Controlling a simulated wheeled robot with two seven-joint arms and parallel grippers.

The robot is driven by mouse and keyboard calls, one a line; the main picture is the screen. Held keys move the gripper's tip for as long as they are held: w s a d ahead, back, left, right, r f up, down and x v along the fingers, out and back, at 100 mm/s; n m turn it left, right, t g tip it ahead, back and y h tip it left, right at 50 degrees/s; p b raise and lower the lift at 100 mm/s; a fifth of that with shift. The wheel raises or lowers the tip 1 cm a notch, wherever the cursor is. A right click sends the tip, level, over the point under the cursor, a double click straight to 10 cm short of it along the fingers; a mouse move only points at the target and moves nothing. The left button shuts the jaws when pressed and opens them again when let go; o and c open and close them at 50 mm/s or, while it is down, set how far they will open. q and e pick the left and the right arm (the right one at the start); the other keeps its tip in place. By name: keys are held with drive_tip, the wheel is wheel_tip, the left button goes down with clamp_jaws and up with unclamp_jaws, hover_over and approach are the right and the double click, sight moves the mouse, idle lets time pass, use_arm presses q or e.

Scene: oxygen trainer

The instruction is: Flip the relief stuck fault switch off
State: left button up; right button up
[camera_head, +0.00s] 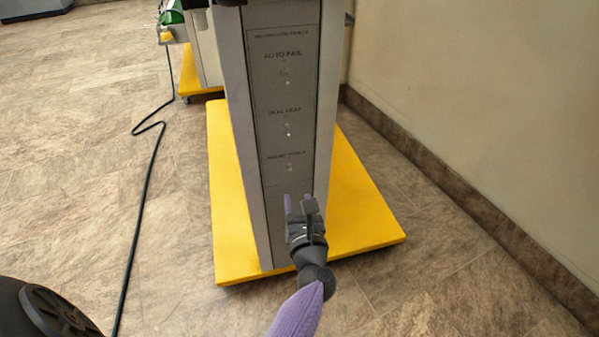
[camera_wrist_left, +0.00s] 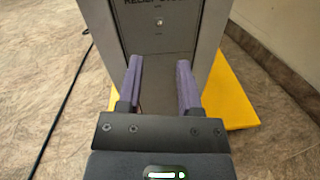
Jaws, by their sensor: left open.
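The relief stuck switch (camera_head: 289,168) is a small light toggle under its label, the lowest of the labelled switches on the panel of a tall grey cabinet. It also shows in the left wrist view (camera_wrist_left: 159,22), beyond the fingertips, below a partly cut-off "RELIEF STUCK" label. Which way it is thrown is too small to tell. My left gripper (camera_head: 301,203) is open and empty, just below the switch and in front of the blank lower panel. Its two purple fingers (camera_wrist_left: 160,80) stand apart in the wrist view. My right gripper is not in view.
The grey cabinet (camera_head: 238,130) stands on a yellow base plate (camera_head: 228,215). The auto fail switch (camera_head: 284,72) and seal leak switch (camera_head: 287,130) sit higher on the panel. A black cable (camera_head: 139,210) lies on the floor at left. A beige wall (camera_head: 470,100) is at right.

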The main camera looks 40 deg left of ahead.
sight(290, 168)
use_arm(q)
drive_tip(key=b+x, duration=0.2)
drive_tip(key=x, duration=0.6)
drive_tip(key=shift+w+a+f+b, duration=0.15)
drive_tip(key=shift+w+a+b, duration=0.1)
drive_tip(key=shift+b, duration=0.15)
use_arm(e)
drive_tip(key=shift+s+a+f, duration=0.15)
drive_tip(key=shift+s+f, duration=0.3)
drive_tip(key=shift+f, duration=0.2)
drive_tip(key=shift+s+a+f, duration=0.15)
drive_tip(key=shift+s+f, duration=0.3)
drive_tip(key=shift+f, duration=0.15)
use_arm(q)
drive_tip(key=shift+c, duration=0.3)
drive_tip(key=c, duration=0.5)
clamp_jaws()
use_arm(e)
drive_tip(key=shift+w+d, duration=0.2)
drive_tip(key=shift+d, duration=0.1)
